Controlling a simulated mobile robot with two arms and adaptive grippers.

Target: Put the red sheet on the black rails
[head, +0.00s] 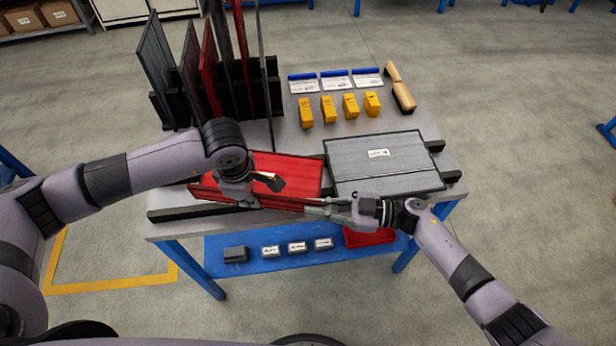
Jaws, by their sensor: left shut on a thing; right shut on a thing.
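The red sheet (300,176) is at the front left of the table, left of a grey panel (390,172). My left arm hides part of it. My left gripper (246,201) is shut on the sheet's front side. My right gripper (318,205) reaches in from the right and is shut on the sheet near its front right corner. The front black rail (180,214) shows to the left of the sheet. Black rail ends (451,177) also show right of the grey panel. I cannot tell whether the sheet touches the rails.
A black rack (272,88) with upright dark and red panels stands at the back left. Several yellow blocks (328,109), blue-topped white cards (336,81) and a wooden-handled brush (400,92) lie at the back right. A blue lower shelf (340,252) holds small boxes and a red tray (368,237).

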